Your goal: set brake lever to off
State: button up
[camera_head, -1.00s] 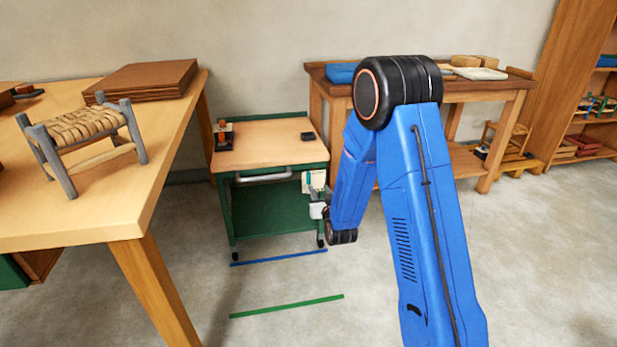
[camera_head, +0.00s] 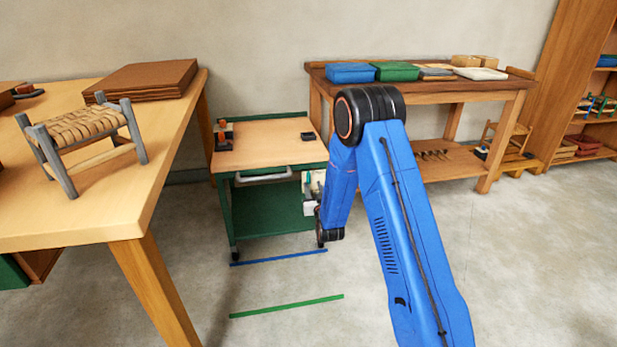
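The green cart with a light wooden top (camera_head: 270,148) stands against the wall. A grey handle (camera_head: 263,176) runs across its front. At its right front post is a small pale fitting (camera_head: 311,184) with dark and green parts. I cannot make out which part is the brake lever or how it is set. My blue arm reaches down to this corner, and its black wrist joint (camera_head: 330,234) is just right of the post. My gripper is mostly hidden behind my arm or merges with the pale parts there, so its fingers cannot be made out.
A wooden table (camera_head: 120,205) with a small woven stool (camera_head: 80,130) is close on the left. A workbench (camera_head: 440,88) with blue and green boxes stands behind my arm. Blue (camera_head: 280,257) and green (camera_head: 287,306) lines mark the clear floor before the cart.

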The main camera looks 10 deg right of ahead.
aim_at(309, 177)
jog(key=w, duration=0.9)
jog(key=shift+w, duration=0.2)
jog(key=shift+c, duration=0.3)
grip_shut()
